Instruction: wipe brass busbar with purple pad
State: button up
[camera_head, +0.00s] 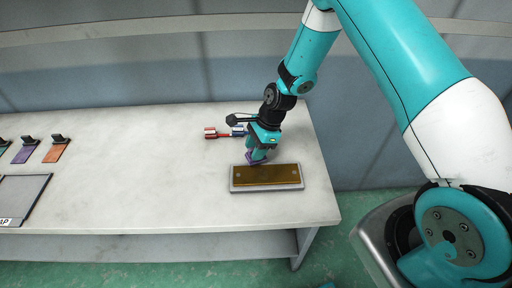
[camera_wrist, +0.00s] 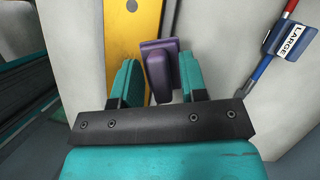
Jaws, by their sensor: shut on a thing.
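The brass busbar (camera_head: 265,174) lies flat on a pale grey base on the right part of the table. It also shows as a yellow strip in the wrist view (camera_wrist: 132,40). My gripper (camera_head: 260,153) is shut on the purple pad (camera_head: 256,161) by its raised handle, above the busbar's far edge. In the wrist view the purple pad (camera_wrist: 157,68) sits between my two fingers, beside and partly overlapping the busbar's edge. Whether the pad touches the busbar cannot be told.
A tool with red and blue handles (camera_head: 216,133) lies behind the busbar; its tag (camera_wrist: 292,40) reads LARGE. The table's middle is clear.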

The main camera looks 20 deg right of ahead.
jog(key=shift+f+b, duration=0.6)
jog(key=shift+f, duration=0.4)
jog(key=shift+s+r, duration=0.1)
jog(key=shift+s, duration=0.2)
jog(key=s+p, duration=0.2)
jog(key=s, duration=0.7)
jog(key=shift+s+d, duration=0.1)
jog(key=shift+s, duration=0.15)
jog(key=shift+w, duration=0.1)
jog(key=w+b, duration=0.1)
jog(key=w, duration=0.9)
